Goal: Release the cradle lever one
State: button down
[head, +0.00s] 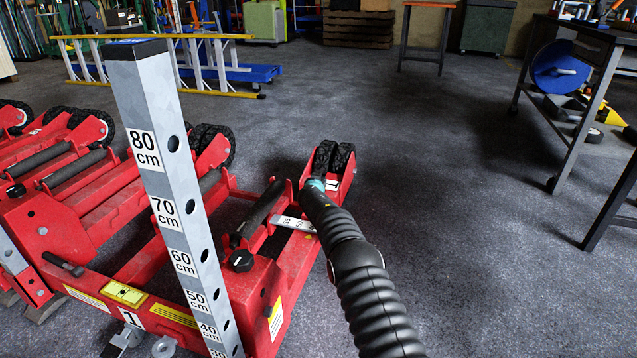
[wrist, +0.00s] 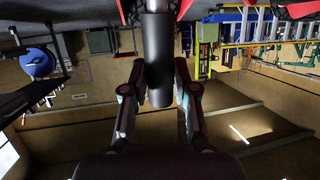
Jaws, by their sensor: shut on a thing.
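The red trolley jack (head: 285,290), marked 1, stands on the floor with its tall grey measuring post (head: 160,150) at the left. My gripper (head: 317,186) is at the jack's far right end, beside the black wheels, and my arm hides most of it in the head view. In the wrist view my gripper (wrist: 160,88) has a finger on each side of a dark round lever (wrist: 158,60) and is shut on it. The lever hangs from the top of that view, where red jack parts show. I cannot make out the lever in the head view.
More red jacks (head: 70,190) stand close together at the left. A yellow and blue ladder stack (head: 165,70) lies behind. A workbench with a blue reel (head: 560,70) stands at the right. The floor (head: 460,200) right of my arm is clear.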

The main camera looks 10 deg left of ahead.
jog(key=c, duration=0.9)
grip_release()
jog(key=shift+s+a, duration=0.1)
jog(key=shift+a, duration=0.05)
jog(key=shift+v, duration=6)
